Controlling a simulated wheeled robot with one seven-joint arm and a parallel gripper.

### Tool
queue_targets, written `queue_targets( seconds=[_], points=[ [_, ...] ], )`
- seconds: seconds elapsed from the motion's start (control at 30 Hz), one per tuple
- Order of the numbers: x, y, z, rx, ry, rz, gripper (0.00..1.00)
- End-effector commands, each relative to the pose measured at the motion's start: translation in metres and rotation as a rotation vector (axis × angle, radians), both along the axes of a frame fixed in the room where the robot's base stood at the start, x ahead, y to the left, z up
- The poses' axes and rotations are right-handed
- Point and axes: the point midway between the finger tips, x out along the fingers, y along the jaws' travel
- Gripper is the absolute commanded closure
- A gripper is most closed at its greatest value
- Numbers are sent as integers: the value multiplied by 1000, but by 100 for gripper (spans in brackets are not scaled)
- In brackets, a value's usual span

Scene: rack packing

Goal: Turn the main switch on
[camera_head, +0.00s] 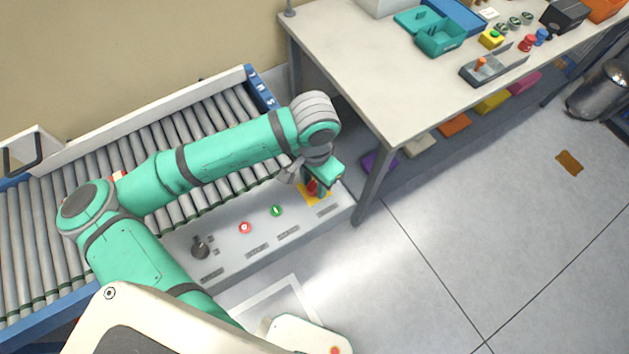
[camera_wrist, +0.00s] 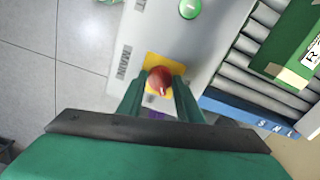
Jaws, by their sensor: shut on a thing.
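The main switch (camera_wrist: 158,80) is a red knob on a yellow plate (camera_wrist: 176,66), beside a label reading MAIN in the wrist view. In the head view the red knob (camera_head: 312,186) shows partly under my gripper, at the right end of the grey control panel (camera_head: 262,247). My gripper (camera_wrist: 158,92) has its two green fingers on either side of the red knob and is shut on it. In the head view my gripper (camera_head: 318,184) hides part of the yellow plate. The knob's exact turn angle is hard to tell.
A green button (camera_head: 276,210), a red button (camera_head: 245,228) and a dark lever (camera_head: 201,247) sit on the same panel to the left. The roller conveyor (camera_head: 235,105) runs behind it. A table (camera_head: 345,60) with coloured parts stands close on the right; open floor lies in front.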

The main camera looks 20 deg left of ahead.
Motion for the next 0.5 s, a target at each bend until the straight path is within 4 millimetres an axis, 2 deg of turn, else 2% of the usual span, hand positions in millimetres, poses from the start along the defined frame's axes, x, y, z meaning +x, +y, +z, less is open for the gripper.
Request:
queue_targets(
  seconds=[0.5],
  points=[
    [1,0,1,1,-4,-446,90]
  ],
)
